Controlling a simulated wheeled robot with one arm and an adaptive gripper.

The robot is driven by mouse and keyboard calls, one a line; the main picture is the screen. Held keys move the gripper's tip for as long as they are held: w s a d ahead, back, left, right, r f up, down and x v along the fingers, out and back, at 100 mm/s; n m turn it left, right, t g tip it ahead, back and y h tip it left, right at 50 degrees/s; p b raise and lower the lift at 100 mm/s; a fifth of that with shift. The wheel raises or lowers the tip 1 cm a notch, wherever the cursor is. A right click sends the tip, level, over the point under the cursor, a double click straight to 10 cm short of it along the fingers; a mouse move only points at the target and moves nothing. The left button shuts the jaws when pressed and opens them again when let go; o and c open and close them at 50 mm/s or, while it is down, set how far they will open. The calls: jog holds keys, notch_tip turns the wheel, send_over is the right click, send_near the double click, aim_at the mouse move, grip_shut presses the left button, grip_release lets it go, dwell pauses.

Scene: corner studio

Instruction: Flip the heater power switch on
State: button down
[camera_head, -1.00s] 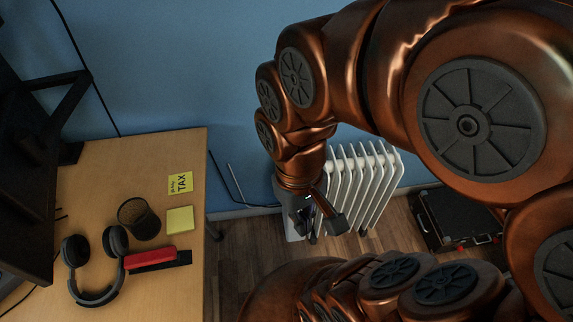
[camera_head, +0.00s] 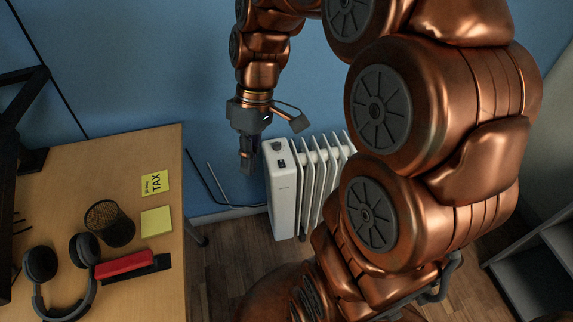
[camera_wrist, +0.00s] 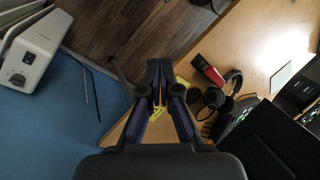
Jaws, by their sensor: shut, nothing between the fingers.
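The white finned heater (camera_head: 284,196) stands upright on the floor against the blue wall, right of the desk. Its top end panel carries a round knob and a small dark switch (camera_head: 281,163); which way the switch is set is too small to tell. My gripper (camera_head: 246,168) is shut and empty, pointing down just left of the heater's top in the head view, apart from it as far as I can tell. In the wrist view the heater (camera_wrist: 36,48) is at the upper left, with its knob and switch showing, and my gripper (camera_wrist: 160,68) is at the middle.
The wooden desk (camera_head: 120,290) is on the left, bearing a mesh cup (camera_head: 110,223), headphones (camera_head: 62,278), a red object (camera_head: 124,265), a yellow pad (camera_head: 157,221) and a TAX note (camera_head: 154,183). A grey shelf (camera_head: 535,275) stands at the right.

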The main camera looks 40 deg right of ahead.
jog(key=w+d+f+n+t+y+b, duration=0.1)
jog(key=w+d+f+n+y+b, duration=0.2)
jog(key=w+d+f, duration=0.5)
jog(key=w+d+f+n+t+y+b, duration=0.1)
jog(key=w+d+f+n+t+b, duration=0.15)
jog(key=w+d+f+b, duration=0.55)
jog(key=s+d+f+n+t, duration=0.1)
jog(key=d+f+n, duration=0.1)
jog(key=d, duration=1)
jog(key=shift+s+d+f+y, duration=0.15)
jog(key=shift+f+y, duration=0.25)
jog(key=shift+f, duration=0.1)
send_over(282, 164)
jog(key=d, duration=0.1)
jog(key=f, duration=0.7)
jog(key=shift+s+d, duration=0.2)
jog(key=shift+s, duration=0.2)
notch_tip(282, 164, down, 4)
jog(key=shift+s+a, duration=0.15)
